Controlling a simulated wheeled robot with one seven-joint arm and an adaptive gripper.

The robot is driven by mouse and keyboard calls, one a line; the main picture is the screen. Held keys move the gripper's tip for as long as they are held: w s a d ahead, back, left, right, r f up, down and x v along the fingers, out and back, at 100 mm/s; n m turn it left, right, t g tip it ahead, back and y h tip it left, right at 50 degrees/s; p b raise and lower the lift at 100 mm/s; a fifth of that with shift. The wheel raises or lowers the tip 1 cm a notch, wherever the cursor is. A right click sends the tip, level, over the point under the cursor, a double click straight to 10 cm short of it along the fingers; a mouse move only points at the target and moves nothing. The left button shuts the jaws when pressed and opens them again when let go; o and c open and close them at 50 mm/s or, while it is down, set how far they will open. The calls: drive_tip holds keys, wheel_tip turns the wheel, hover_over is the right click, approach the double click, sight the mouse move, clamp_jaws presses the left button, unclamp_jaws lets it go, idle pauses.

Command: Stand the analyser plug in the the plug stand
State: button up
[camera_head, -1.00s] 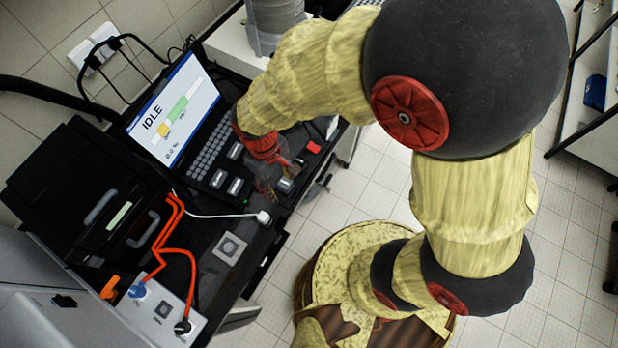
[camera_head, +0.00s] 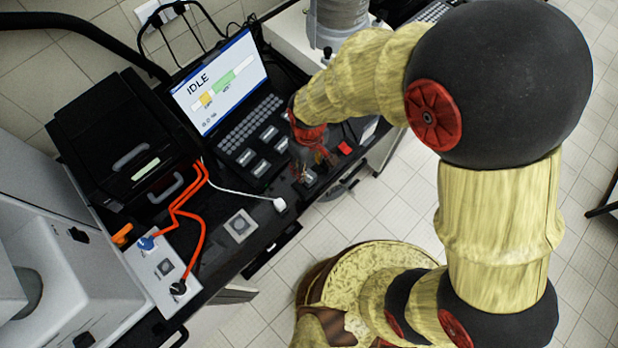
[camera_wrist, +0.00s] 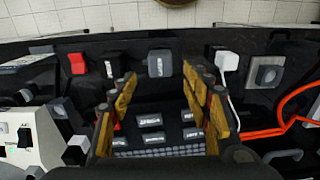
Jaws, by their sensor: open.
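A white plug (camera_head: 279,204) on a thin white cable lies near the bench's front edge; I take it for the analyser plug. It also shows in the wrist view (camera_wrist: 228,62). Beside it is a square grey plate with a round centre (camera_head: 240,226), also in the wrist view (camera_wrist: 267,73); it may be the plug stand, but I cannot be sure. My gripper (camera_wrist: 158,85) is open and empty, its fingers spread over the bench by the laptop. In the head view my gripper (camera_head: 310,158) is up and right of the white plug, apart from it.
A laptop (camera_head: 222,88) showing IDLE stands behind. A black case (camera_head: 125,140) and a socket panel (camera_head: 165,268) with orange cables are at left. A grey block (camera_wrist: 160,63), a black block (camera_wrist: 113,65) and a red block (camera_wrist: 77,63) line the front edge.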

sight(308, 175)
wheel_tip(308, 175, down, 8)
drive_tip(key=b, duration=0.5)
drive_tip(key=shift+c, duration=0.6)
idle(0.7)
drive_tip(key=c, duration=1.1)
clamp_jaws()
drive_tip(key=shift+r, duration=0.1)
drive_tip(key=shift+r+p, duration=2.3)
drive_tip(key=shift+r, duration=0.6)
drive_tip(key=shift+r, duration=0.1)
